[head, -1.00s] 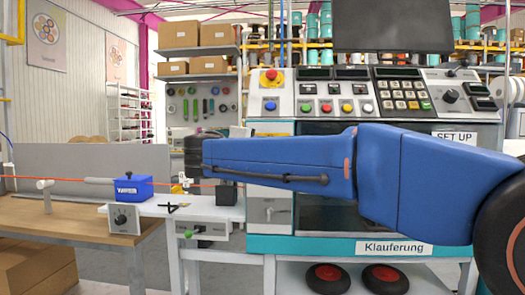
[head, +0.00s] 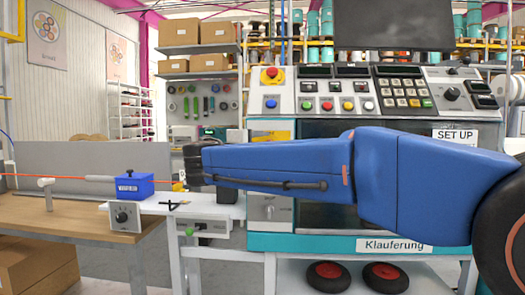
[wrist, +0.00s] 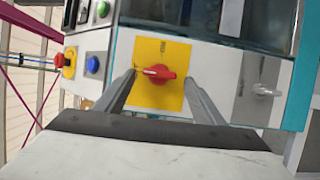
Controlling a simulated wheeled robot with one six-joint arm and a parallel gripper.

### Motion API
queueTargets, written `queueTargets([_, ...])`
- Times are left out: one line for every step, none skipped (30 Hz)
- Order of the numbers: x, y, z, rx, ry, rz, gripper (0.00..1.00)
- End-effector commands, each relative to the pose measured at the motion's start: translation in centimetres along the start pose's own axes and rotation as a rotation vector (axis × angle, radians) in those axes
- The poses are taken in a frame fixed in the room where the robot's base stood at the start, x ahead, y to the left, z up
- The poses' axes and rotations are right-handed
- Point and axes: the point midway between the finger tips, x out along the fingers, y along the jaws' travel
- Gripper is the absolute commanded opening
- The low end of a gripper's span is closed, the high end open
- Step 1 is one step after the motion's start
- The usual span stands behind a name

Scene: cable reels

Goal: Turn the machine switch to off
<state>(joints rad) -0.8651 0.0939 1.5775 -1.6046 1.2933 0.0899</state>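The machine switch (wrist: 160,74) is a red rotary handle on a yellow plate (wrist: 172,98), set in the machine's light front panel. In the wrist view its handle lies roughly across the picture. Small dark marks on the plate at the left and above the handle are too small to read. My gripper (wrist: 159,77) is open, with one grey finger on each side of the switch and a gap at both sides. I cannot tell how far the fingertips are from the panel. In the head view my blue arm hides the switch, and the fingers cannot be made out.
A red emergency button (head: 271,74) and a blue button (head: 271,104) sit on the machine's panel. A grey knob (wrist: 265,90) is right of the switch in the wrist view. A white side table (head: 160,208) holds a blue box (head: 132,186).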

Motion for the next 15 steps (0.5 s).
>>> queueTargets([0.0, 0.0, 0.0, 0.001, 0.000, 0.000, 0.62])
queueTargets([0.0, 0.1, 0.0, 0.001, 0.000, 0.000, 0.62])
queueTargets([0.0, 0.1, 0.0, 0.001, 0.000, 0.000, 0.62])
queueTargets([0.0, 0.1, 0.0, 0.001, 0.000, 0.000, 0.62])
queueTargets([0.0, 0.1, 0.0, 0.001, 0.000, 0.001, 0.62])
queueTargets([0.0, 0.1, 0.0, 0.001, 0.000, 0.001, 0.62])
queueTargets([0.0, 0.1, 0.0, 0.002, 0.000, 0.001, 0.62])
queueTargets([0.0, 0.1, 0.0, 0.002, 0.000, 0.001, 0.62])
queueTargets([-0.2, 0.1, 0.0, 0.002, 0.000, 0.001, 0.62])
queueTargets([-0.3, 0.1, 0.0, 0.002, 0.000, 0.001, 0.62])
queueTargets([-0.5, 0.1, 0.0, 0.002, 0.000, 0.001, 0.62])
queueTargets([-0.9, 0.1, 0.0, 0.002, 0.001, 0.001, 0.62])
queueTargets([-1.2, 0.1, 0.0, 0.002, 0.002, 0.001, 0.62])
queueTargets([-1.6, 0.1, 0.0, 0.002, 0.003, 0.001, 0.62])
queueTargets([-2.3, 0.1, 0.0, 0.002, 0.003, 0.001, 0.62])
